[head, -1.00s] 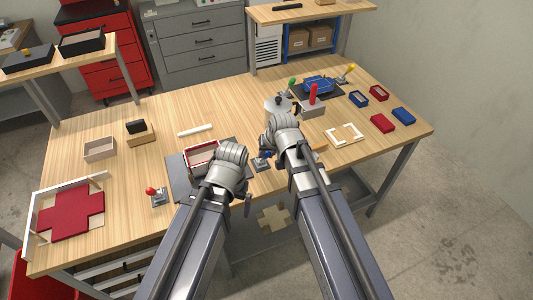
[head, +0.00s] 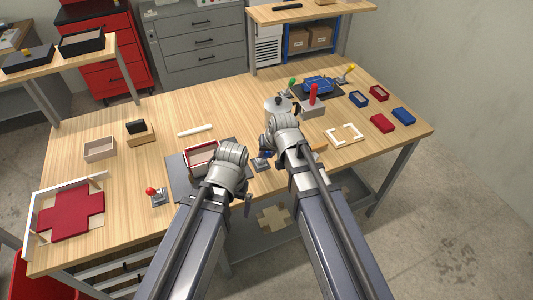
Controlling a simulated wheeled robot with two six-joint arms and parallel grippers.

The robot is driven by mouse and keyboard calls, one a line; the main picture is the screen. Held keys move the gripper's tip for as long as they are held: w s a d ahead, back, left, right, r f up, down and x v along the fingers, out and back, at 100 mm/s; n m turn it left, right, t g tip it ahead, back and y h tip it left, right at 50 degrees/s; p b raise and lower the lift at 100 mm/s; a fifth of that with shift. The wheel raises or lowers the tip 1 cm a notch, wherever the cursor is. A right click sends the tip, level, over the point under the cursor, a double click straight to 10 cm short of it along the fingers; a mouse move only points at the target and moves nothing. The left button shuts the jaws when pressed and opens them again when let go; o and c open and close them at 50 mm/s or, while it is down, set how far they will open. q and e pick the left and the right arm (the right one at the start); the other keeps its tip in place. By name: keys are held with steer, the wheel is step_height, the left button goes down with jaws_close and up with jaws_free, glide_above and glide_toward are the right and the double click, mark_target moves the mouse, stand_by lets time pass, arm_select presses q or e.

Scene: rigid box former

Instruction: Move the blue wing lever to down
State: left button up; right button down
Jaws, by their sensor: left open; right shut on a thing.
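The blue wing lever (head: 267,154) stands on a small grey base (head: 261,164) near the front edge of the table, between my two arms. My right gripper (head: 268,147) is at the lever, shut on its blue handle. My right wrist hides most of the fingers and part of the lever, so its exact tilt is hard to tell. My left gripper (head: 247,200) is open, to the left of the lever and near the table's front edge. It is mostly hidden by its own arm and is apart from the lever.
A red-knobbed lever (head: 152,191) stands at the front left. An open red-lined box (head: 197,160) on a dark mat lies just left of my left wrist.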

steer(key=shift+w+a+r+g+p, duration=0.15)
steer(key=shift+w+r+g+p, duration=0.2)
steer(key=shift+w+p, duration=0.2)
steer(key=shift+w+a+r+g+p, duration=0.2)
steer(key=shift+w+g+p, duration=0.15)
steer(key=shift+w+p, duration=0.15)
steer(key=shift+w+a+r+g+h+p, duration=0.15)
steer(key=shift+w+g+h+p, duration=0.3)
steer(key=shift+w+g, duration=0.25)
steer(key=shift+w+a+g+h, duration=0.3)
steer(key=shift+w+g, duration=0.5)
steer(key=shift+g, duration=0.15)
steer(key=shift+w+a+g+h, duration=0.25)
steer(key=shift+w+g, duration=0.5)
steer(key=shift+g, duration=0.2)
steer(key=c, duration=0.6)
jaws_free()
steer(key=shift+c, duration=0.2)
